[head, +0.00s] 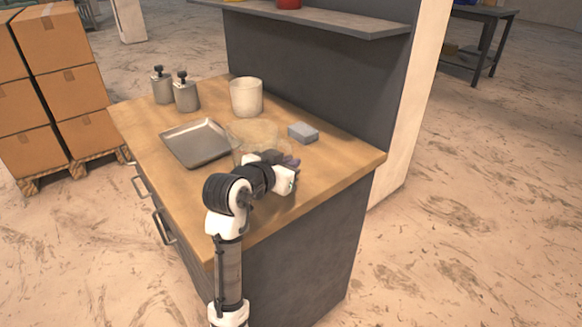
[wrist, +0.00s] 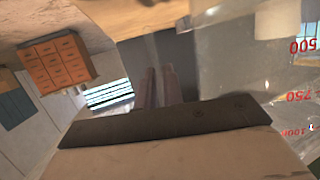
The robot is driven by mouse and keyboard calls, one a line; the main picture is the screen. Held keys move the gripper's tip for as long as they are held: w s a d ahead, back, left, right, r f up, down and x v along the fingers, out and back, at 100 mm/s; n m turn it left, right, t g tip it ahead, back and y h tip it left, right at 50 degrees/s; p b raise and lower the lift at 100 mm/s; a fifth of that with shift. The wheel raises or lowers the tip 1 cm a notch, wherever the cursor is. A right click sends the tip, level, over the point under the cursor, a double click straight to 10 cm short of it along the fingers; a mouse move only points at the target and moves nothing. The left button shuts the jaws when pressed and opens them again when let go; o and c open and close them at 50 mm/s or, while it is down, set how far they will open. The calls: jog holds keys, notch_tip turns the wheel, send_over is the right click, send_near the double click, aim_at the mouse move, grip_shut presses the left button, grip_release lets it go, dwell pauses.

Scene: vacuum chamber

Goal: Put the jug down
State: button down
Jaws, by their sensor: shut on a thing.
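The jug (head: 254,130) is clear and see-through, over the wooden worktop between the metal tray and the grey block. It also shows at the right of the wrist view (wrist: 285,75), with red marks such as 500 and 750 that appear upside down. My gripper (head: 272,158) is at the jug's near side and shut on it. In the wrist view the two fingers (wrist: 158,86) are close together beside the jug wall. The gripped part is hard to make out, and I cannot tell whether the jug's base touches the worktop.
A metal tray (head: 197,142) lies left of the jug. A whitish pot (head: 246,97) stands behind it, and a grey block (head: 303,132) lies to the right. Two lidded metal canisters (head: 186,95) (head: 162,88) stand at the back left. The worktop's near right part (head: 335,160) is clear.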

jog(key=shift+s+a+r, duration=0.1)
jog(key=shift+r, duration=0.1)
jog(key=shift+f, duration=0.15)
jog(key=c, duration=1.5)
grip_release()
jog(key=b+v, duration=0.1)
jog(key=v, duration=1.1)
jog(key=shift+b, duration=0.3)
